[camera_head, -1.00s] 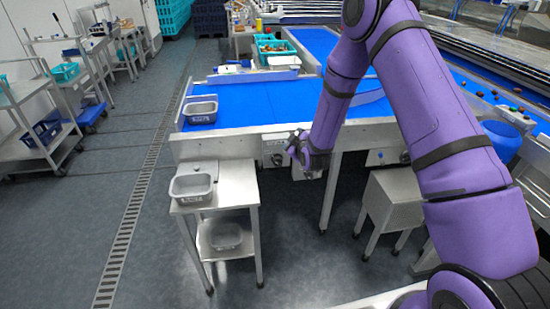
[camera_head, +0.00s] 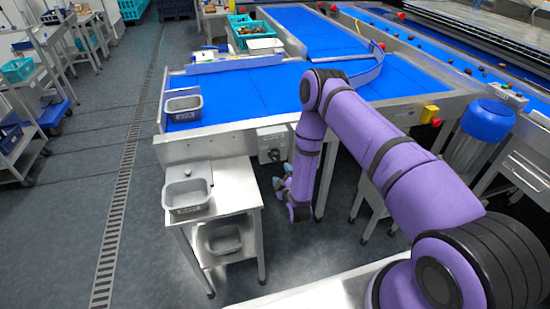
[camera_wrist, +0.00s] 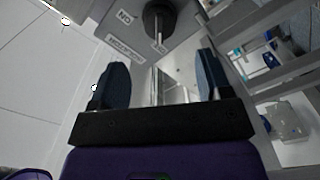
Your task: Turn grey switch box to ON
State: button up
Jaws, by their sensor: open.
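The grey switch box (camera_head: 271,136) is mounted on the front side of the blue-belt conveyor, just right of the small steel table. A dark rotary knob (camera_head: 274,155) sits on its face. In the wrist view the box (camera_wrist: 187,27) is at the top, with small white labels, and the knob (camera_wrist: 159,18) stands out from it, with a light line on it. My gripper (camera_wrist: 163,75) is open and empty, its two dark fingers apart below the knob in that picture. In the head view my gripper (camera_head: 283,183) is low in front of the box. The knob appears apart from the fingers.
A steel table (camera_head: 232,192) with a grey bin (camera_head: 187,196) stands left of my arm. Another grey bin (camera_head: 183,107) is on the conveyor belt. A yellow-and-red button box (camera_head: 430,115) and a blue drum (camera_head: 488,120) are to the right.

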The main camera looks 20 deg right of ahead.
aim_at(277, 160)
jog(key=w, duration=0.9)
jog(key=shift+w, duration=0.35)
jog(key=shift+c, duration=0.2)
jog(key=c, duration=0.9)
